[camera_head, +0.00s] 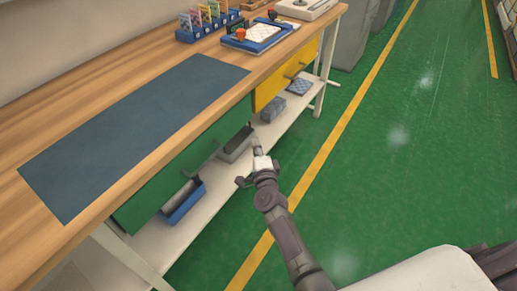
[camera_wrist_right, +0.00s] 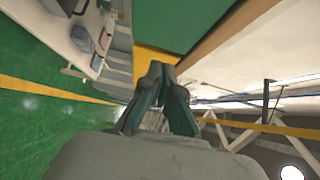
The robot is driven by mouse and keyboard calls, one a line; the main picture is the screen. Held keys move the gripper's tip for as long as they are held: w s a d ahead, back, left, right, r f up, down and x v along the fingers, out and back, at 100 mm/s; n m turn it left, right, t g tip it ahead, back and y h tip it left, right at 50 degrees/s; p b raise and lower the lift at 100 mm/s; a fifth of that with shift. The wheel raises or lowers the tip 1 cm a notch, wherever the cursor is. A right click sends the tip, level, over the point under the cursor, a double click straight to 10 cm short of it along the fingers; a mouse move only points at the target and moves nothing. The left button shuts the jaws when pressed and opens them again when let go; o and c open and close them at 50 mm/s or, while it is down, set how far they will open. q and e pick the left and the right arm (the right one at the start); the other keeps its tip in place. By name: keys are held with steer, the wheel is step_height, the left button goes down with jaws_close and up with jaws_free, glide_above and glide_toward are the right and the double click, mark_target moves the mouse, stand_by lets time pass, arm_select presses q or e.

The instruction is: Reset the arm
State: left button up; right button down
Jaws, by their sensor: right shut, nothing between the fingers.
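My right arm (camera_head: 280,225) reaches up from the bottom of the head view. Its gripper (camera_head: 256,145) is in front of the workbench, near the lower shelf in the picture. In the right wrist view the fingertips of the right gripper (camera_wrist_right: 161,70) meet, with nothing between them. The gripper is shut and empty, apart from the bench as far as I can see. My left gripper is not in view.
The wooden workbench (camera_head: 120,75) carries a dark mat (camera_head: 135,130) and a blue-framed tray (camera_head: 258,38). Below are a green panel (camera_head: 180,170), a yellow drawer (camera_head: 285,78) and a lower shelf (camera_head: 205,205) with bins. Open green floor (camera_head: 400,170) lies to the right.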

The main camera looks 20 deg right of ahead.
steer(key=s+a+f+n+g+y+p, duration=0.2)
steer(key=s+f+n+g, duration=0.4)
steer(key=s+f, duration=0.8)
steer(key=s+a+f+n+g+y+p, duration=0.1)
steer(key=s+f+n+g+y, duration=0.15)
steer(key=s+f+n, duration=1.05)
steer(key=s+d+f+n+g, duration=0.1)
steer(key=s+f, duration=0.3)
steer(key=s, duration=0.5)
steer(key=s+d+f+n+g+h+p, duration=0.1)
steer(key=s+d+f+g, duration=0.3)
steer(key=s, duration=0.6)
steer(key=s+d+f+g+h+p, duration=0.1)
steer(key=s+d+f+g, duration=0.1)
steer(key=s+f, duration=0.3)
steer(key=s+g, duration=0.1)
steer(key=s, duration=0.3)
steer(key=shift+s+d+n, duration=0.3)
steer(key=shift+d+n, duration=0.05)
steer(key=shift+n, duration=0.05)
